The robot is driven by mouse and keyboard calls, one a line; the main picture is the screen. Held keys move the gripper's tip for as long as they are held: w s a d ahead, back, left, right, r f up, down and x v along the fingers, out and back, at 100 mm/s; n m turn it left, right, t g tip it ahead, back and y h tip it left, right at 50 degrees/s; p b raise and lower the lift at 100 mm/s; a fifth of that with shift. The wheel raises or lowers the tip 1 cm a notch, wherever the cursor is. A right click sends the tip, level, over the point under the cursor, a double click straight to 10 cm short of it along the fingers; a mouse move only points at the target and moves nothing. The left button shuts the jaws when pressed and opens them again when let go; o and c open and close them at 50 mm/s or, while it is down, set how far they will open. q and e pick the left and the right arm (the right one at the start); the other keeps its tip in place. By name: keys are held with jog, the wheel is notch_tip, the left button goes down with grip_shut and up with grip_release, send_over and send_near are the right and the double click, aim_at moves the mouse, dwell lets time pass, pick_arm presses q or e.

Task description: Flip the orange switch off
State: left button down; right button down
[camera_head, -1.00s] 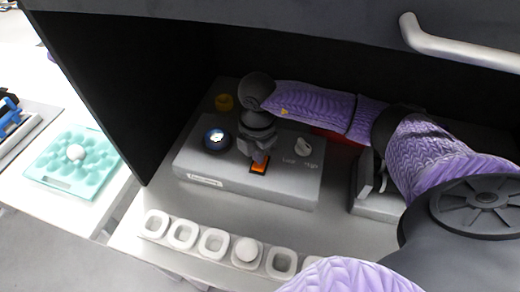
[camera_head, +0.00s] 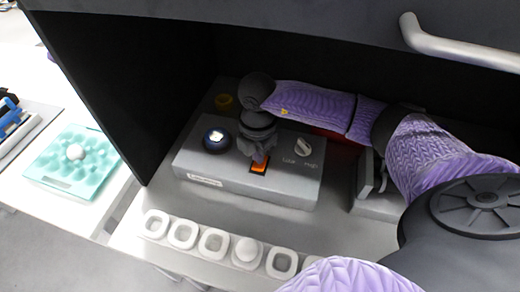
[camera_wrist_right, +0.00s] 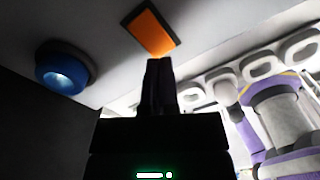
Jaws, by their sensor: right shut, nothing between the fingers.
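The orange switch (camera_head: 259,167) is set in the top of a grey device box (camera_head: 215,178) inside a dark hood. It also shows in the right wrist view (camera_wrist_right: 150,29), as an orange rectangle in a dark frame. My right gripper (camera_head: 261,156) points down at the switch, with its fingertips at the switch's far edge and partly covering it. In the right wrist view its fingers (camera_wrist_right: 159,62) are shut with nothing between them, close to the switch's edge. I cannot tell whether they touch it. My left gripper is not in view.
A row of white cups (camera_head: 183,233), one holding an egg, stands in front. A teal egg tray (camera_head: 60,185) is at the left. The hood surrounds the arm.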

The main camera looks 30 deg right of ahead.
aim_at(258, 167)
jog(key=shift+f+b, duration=0.85)
jog(key=shift+f, duration=0.45)
dwell(0.4)
notch_tip(258, 167, up, 7)
jog(key=p, duration=0.6)
jog(key=shift+r+p, duration=0.2)
jog(key=shift+p, duration=0.2)
jog(key=shift+f, duration=0.15)
